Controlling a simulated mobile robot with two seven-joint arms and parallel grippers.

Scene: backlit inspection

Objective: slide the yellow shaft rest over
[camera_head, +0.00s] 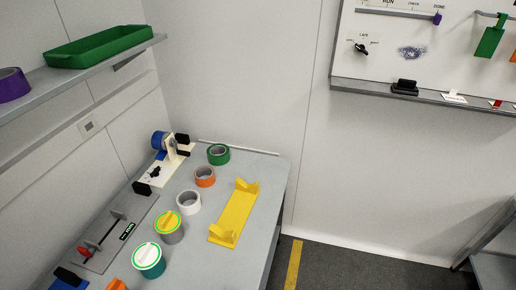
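The yellow shaft rest (235,213) lies on the right part of the grey table, near its right edge. It is a long flat plate with an upright notched support at each end, and it runs slantwise from lower left to upper right. Nothing touches it. Neither of my grippers shows in the head view.
On the grey table (268,185), a green roll (218,155), an orange roll (204,177), a white roll (188,203) and two lidded tins, yellow (168,223) and white (148,258), stand left of the rest. A cream fixture (165,165) and a grey plate (112,235) lie farther left.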

